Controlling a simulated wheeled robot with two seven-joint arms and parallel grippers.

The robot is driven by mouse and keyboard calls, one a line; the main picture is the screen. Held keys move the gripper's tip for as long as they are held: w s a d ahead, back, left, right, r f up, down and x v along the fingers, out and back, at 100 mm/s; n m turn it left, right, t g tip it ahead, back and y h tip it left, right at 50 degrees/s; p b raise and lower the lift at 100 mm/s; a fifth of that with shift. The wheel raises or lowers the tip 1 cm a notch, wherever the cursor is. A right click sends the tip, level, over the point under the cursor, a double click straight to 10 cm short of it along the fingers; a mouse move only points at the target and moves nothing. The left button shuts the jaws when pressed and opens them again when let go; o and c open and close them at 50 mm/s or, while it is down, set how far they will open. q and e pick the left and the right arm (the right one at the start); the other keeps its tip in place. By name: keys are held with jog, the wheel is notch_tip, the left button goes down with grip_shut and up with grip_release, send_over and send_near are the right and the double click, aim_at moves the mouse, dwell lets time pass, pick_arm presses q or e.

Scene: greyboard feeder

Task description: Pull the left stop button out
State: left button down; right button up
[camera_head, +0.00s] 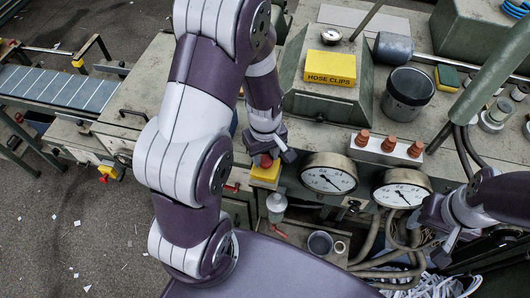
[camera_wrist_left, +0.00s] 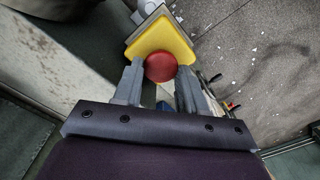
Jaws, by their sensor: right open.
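The stop button is a red mushroom head on a yellow box. The red head (camera_wrist_left: 160,67) and the yellow box (camera_wrist_left: 160,42) show clearly in the left wrist view. In the head view, the red head (camera_head: 266,161) is partly covered by my gripper, and the yellow box (camera_head: 266,173) shows below it. My left gripper (camera_wrist_left: 160,72) has one finger on each side of the red head. The fingertips lie close to its edges, but I cannot tell whether they press on it. My right gripper (camera_head: 447,245) is open and empty at the lower right, away from the button.
Two round gauges (camera_head: 328,180) stand right of the button. A yellow hose-clips box (camera_head: 330,68) and a dark canister (camera_head: 407,94) sit on the machine. Hoses (camera_head: 385,262) run at lower right.

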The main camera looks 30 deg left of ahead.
aim_at(265, 159)
pick_arm(q)
jog(key=shift+r+p, duration=0.55)
jog(key=shift+r, duration=0.15)
jog(key=shift+w+f, duration=0.1)
jog(key=c, duration=0.6)
grip_release()
jog(key=shift+s+d, duration=0.1)
jog(key=shift+s, duration=0.1)
jog(key=shift+w+r, duration=0.15)
jog(key=shift+r, duration=0.3)
notch_tip(265, 159, up, 12)
jog(key=b, duration=0.3)
